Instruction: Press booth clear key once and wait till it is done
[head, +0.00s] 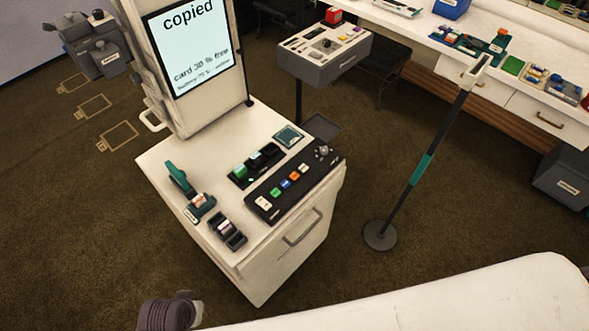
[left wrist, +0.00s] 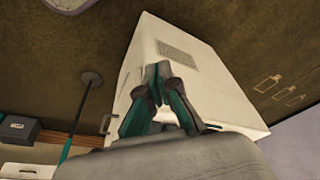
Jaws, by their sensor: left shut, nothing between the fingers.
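The booth is a white cabinet (head: 232,180) with an upright screen (head: 195,43) reading "copied" and "card 38 % free" above a smaller, blurred line. On its top lies a black key panel (head: 312,161) with a row of coloured keys, among them a white key (head: 263,203), a green key (head: 275,192), a blue key (head: 285,184) and an orange key (head: 295,175). The key labels are too small to read, so I cannot tell which is clear. My left gripper (left wrist: 157,84) is shut and empty, in front of the white cabinet (left wrist: 205,85) in the left wrist view. My right gripper is not in view.
On the cabinet top are a teal and white device (head: 200,205), a dark slotted holder (head: 227,231) and a black block with a green piece (head: 240,172). A pole on a round base (head: 380,235) stands to the right. A grey stand (head: 325,55) and white counter are behind.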

